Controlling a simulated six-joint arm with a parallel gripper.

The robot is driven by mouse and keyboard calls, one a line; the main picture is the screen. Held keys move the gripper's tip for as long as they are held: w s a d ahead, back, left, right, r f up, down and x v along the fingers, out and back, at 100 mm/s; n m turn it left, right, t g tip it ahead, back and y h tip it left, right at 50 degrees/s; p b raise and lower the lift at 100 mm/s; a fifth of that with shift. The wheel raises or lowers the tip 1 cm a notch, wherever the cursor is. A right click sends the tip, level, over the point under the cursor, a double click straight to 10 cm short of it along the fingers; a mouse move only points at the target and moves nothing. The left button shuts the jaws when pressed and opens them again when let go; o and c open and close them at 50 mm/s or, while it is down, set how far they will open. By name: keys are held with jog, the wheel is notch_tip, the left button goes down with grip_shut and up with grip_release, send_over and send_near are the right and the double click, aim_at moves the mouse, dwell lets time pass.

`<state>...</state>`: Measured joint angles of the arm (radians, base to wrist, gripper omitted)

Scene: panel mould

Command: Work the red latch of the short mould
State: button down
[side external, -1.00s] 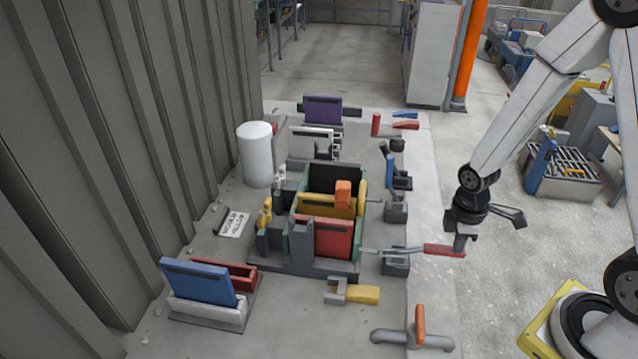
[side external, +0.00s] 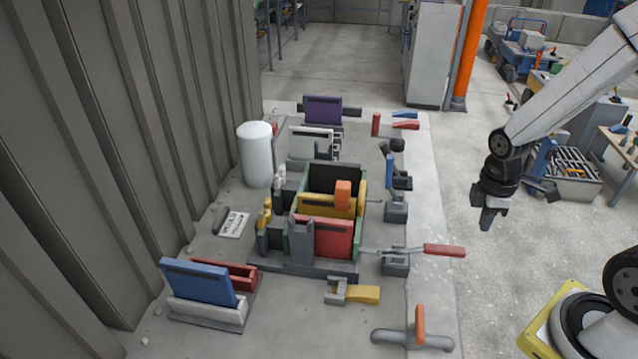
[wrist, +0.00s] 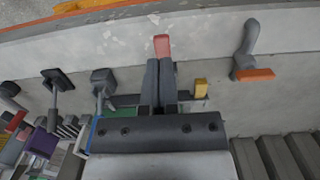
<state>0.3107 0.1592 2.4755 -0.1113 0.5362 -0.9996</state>
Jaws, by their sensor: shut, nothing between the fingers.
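The red latch (side external: 444,250) is a long metal lever with a red grip, lying about level in the side external view. It points right from a grey block (side external: 396,262) beside the mould, over the pale strip at the bench edge. The mould (side external: 308,268) is green and grey and holds red and yellow panels. My gripper (side external: 487,222) is shut and empty, up and to the right of the red grip and apart from it. In the wrist view the red grip (wrist: 161,45) shows just beyond the shut fingertips (wrist: 159,62), which hide part of the lever.
A blue-handled clamp (side external: 391,172) and another red handle (side external: 405,125) stand farther back. A pipe with an orange handle (side external: 420,326) and a yellow clamp (side external: 360,294) lie in front. A white cylinder (side external: 256,157) stands near the ribbed wall (side external: 90,130). Floor right of the bench is open.

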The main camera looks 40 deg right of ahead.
jog(key=shift+s+d+r, duration=0.7)
jog(key=shift+r, duration=0.25)
jog(key=shift+s+d+r, duration=0.65)
jog(key=shift+s+r, duration=0.05)
jog(key=shift+r, duration=0.25)
jog(key=w+a+m+t, duration=0.1)
jog(key=w+a+m, duration=0.2)
jog(key=a, duration=0.3)
jog(key=w+a+f+m+t, duration=0.1)
jog(key=w+a+m+t, duration=0.1)
jog(key=a+m, duration=0.3)
jog(key=shift+w+a+m+y, duration=0.3)
jog(key=shift+w+a+m, duration=0.1)
jog(key=shift+w+m, duration=0.1)
